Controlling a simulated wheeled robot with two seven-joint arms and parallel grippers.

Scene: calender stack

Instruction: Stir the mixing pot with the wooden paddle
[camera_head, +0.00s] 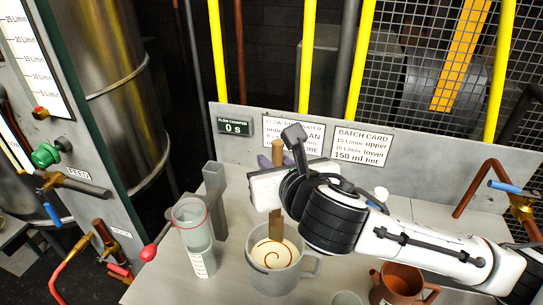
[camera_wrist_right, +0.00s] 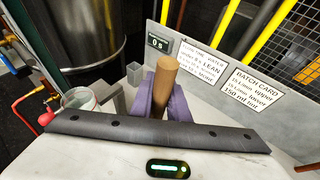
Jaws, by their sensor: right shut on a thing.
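The mixing pot (camera_head: 272,281) is a grey pot with a side handle, standing on the bench in the head view. It holds a cream liquid with a reddish-brown swirl. The wooden paddle (camera_head: 277,224) stands nearly upright over the pot, its lower end at the liquid; whether it dips in is hard to tell. My right gripper (camera_head: 272,157) is shut on the paddle's upper part, above the pot. The right wrist view shows its purple fingers (camera_wrist_right: 166,100) around the round paddle handle (camera_wrist_right: 164,82). My left gripper is out of view.
A clear measuring vessel with a red rim (camera_head: 198,236) stands left of the pot. A grey square holder (camera_head: 215,200) is behind it. A brown jug (camera_head: 402,283) sits to the right. A panel with a batch card (camera_head: 362,146) backs the bench.

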